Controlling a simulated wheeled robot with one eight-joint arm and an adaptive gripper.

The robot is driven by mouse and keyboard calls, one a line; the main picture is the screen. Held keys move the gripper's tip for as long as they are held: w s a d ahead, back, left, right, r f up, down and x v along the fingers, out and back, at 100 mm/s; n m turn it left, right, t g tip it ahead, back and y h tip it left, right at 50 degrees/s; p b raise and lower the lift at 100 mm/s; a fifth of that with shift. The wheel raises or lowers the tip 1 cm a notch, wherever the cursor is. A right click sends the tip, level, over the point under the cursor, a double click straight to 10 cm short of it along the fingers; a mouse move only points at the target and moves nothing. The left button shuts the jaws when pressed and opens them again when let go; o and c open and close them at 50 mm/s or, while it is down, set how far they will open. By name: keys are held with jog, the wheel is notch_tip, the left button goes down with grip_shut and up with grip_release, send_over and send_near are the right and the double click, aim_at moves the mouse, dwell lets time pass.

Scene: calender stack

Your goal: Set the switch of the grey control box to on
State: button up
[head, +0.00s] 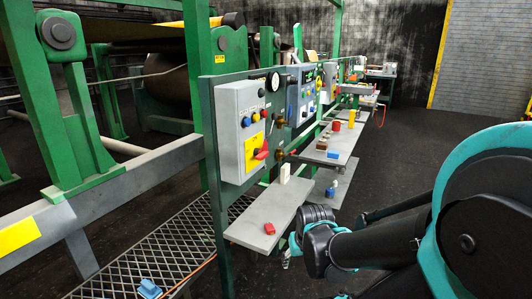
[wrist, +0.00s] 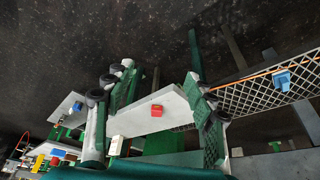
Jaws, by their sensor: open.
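The grey control box (head: 240,130) hangs on the green frame left of centre in the head view. Its front carries small coloured buttons and a yellow plate (head: 251,147) with a red switch handle (head: 262,154). The handle looks tilted; its setting cannot be read. My gripper (wrist: 155,95) is open and empty in the wrist view, its fingers spread wide over the grey shelf. In the head view it is mostly hidden behind my own arm, low and right of the box, apart from it. The box is not clearly seen in the wrist view.
The grey shelf (head: 252,222) below the box holds a red block (head: 269,228) and a white block (head: 284,174). More panels (head: 305,90) and shelves with small items stand farther along. A blue item (head: 149,288) lies on the mesh walkway. Dark floor at right is open.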

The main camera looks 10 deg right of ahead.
jog(key=o, duration=0.4)
jog(key=shift+w+a, duration=0.15)
jog(key=shift+o, duration=0.4)
jog(key=w+a+r+n+y, duration=0.3)
jog(key=w+r+y, duration=0.2)
jog(key=w+y, duration=0.1)
jog(key=shift+w+a, duration=0.15)
jog(key=shift+w, duration=0.6)
jog(key=n+t+y, duration=0.6)
jog(key=n+y, duration=0.2)
jog(key=y, duration=0.1)
send_near(265, 156)
jog(key=x, duration=0.9)
jog(key=shift+w+a+f, duration=0.15)
jog(key=shift+w, duration=0.2)
jog(key=c, duration=1.2)
